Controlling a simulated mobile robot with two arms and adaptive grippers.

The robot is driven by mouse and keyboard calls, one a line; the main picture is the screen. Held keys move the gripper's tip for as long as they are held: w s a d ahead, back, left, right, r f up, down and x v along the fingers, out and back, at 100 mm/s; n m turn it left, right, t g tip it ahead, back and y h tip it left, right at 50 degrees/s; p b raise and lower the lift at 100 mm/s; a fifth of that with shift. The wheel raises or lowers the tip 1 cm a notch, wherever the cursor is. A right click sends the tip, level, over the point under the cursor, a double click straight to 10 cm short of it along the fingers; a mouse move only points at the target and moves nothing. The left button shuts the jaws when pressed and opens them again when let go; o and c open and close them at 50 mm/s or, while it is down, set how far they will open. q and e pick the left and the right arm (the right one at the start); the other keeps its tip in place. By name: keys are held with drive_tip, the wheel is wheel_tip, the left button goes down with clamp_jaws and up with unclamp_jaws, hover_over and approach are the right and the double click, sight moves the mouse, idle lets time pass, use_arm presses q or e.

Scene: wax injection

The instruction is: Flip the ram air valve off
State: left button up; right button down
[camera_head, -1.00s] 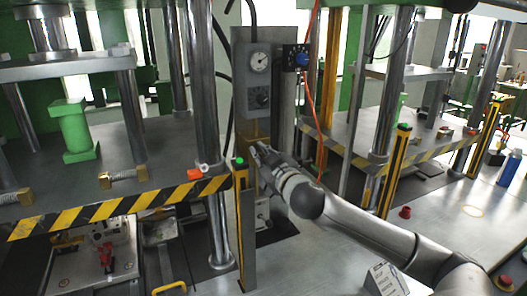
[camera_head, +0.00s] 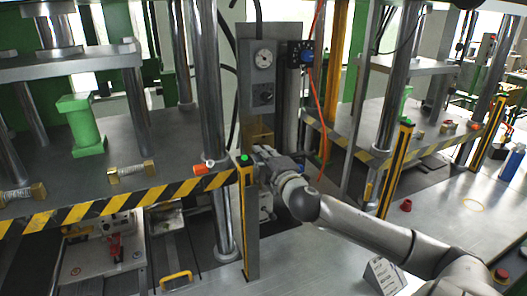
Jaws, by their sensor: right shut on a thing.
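My right gripper (camera_head: 262,158) reaches in from the lower right to the front of the narrow grey machine column (camera_head: 285,40), below its gauge box (camera_head: 261,75). Its fingers are small here and partly merge with the parts behind them. It is shut on what seems to be the handle of the ram air valve, which the fingers and wrist mostly hide. I cannot make out which way the handle points. My left gripper is not in view.
A yellow-black post (camera_head: 246,215) with a green button stands close left of my right gripper. An orange hose (camera_head: 321,110) hangs to its right. A striped press table (camera_head: 100,170) is at left. A red knob (camera_head: 405,205) stands on the right bench.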

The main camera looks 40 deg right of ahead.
drive_tip(key=shift+f+n, duration=0.2)
drive_tip(key=shift+n, duration=0.8)
drive_tip(key=c, duration=1.6)
unclamp_jaws()
drive_tip(key=shift+s+a, duration=0.1)
drive_tip(key=v, duration=1.1)
drive_tip(key=shift+s, duration=0.4)
